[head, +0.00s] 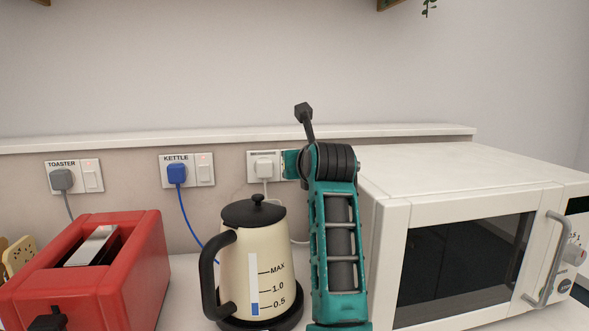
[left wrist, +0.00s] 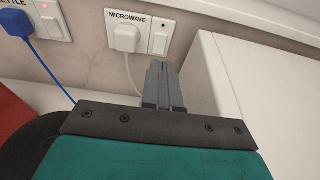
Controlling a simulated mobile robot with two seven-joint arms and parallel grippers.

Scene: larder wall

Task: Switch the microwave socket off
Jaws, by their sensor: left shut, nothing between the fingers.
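The microwave socket (left wrist: 139,31) is a white wall plate labelled MICROWAVE, with a white plug (left wrist: 127,38) in its left half. Its switch (left wrist: 158,42) is in the right half, and the small light above looks dark. In the head view the socket (head: 263,153) is partly hidden by my left arm, which covers the switch side. My left gripper (left wrist: 158,66) is shut and empty, its fingertips just below the switch in the wrist view. I cannot tell whether they touch the wall. In the head view the fingers are hidden. My right gripper is not in view.
The kettle socket (head: 204,170) and toaster socket (head: 91,176) show red lights. A cream kettle (head: 256,262) stands left of my arm, a red toaster (head: 130,260) farther left. The white microwave (head: 455,190) is close on the right. A ledge (head: 200,136) runs above the sockets.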

